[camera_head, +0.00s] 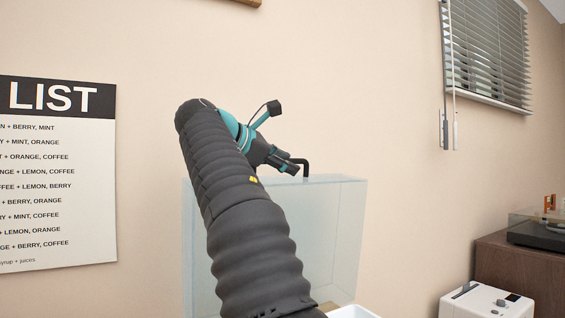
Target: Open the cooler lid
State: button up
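A clear, see-through lid (320,225) stands raised, with its flat face towards the wall. My gripper (291,165), dark with teal parts, is at the top edge of the lid, just left of the handle. Its fingers are small and seen from behind, so I cannot tell whether they touch the handle or how far apart they are.
The beige wall behind is close to the lid. A list poster (55,180) hangs at left, a window blind (486,52) at upper right. A white appliance (487,303) and a brown cabinet (510,270) with a turntable (540,232) stand at right.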

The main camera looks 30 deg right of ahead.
jog(key=v, duration=1)
jog(key=shift+a+r, duration=0.15)
jog(key=shift+a, duration=0.15)
jog(key=shift+s+a+r, duration=0.15)
jog(key=shift+s+a, duration=0.15)
jog(key=shift+a, duration=0.3)
